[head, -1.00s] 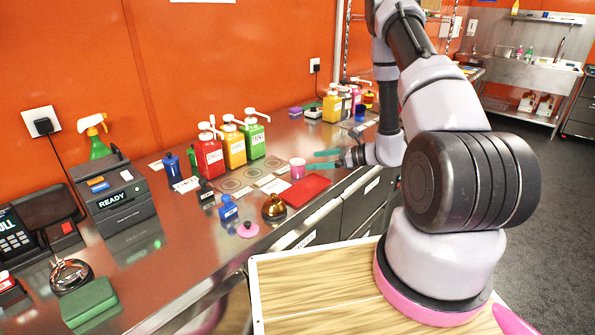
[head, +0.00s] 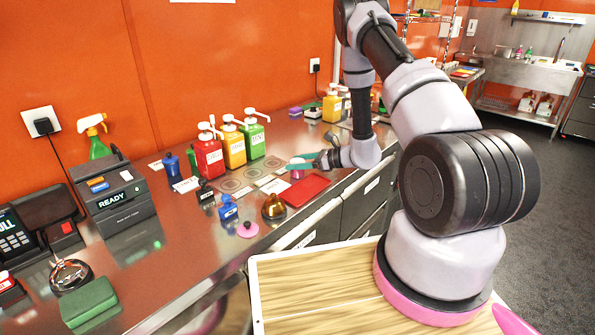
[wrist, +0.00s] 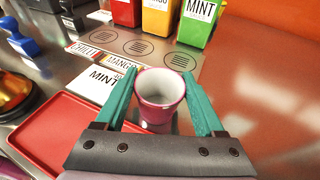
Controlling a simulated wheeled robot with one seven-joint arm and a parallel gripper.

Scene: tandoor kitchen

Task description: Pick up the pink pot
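The pink pot (wrist: 160,95) is a small upright cup with a white inside. In the wrist view it stands on the steel counter between the two teal fingers of my gripper (wrist: 160,88).
A red tray (head: 300,187) lies just in front of the pot. Red, yellow and green pump bottles (head: 254,135) stand behind printed round spots and label cards. A brass bell (head: 274,208) and blue stamp (head: 228,209) are to the left.

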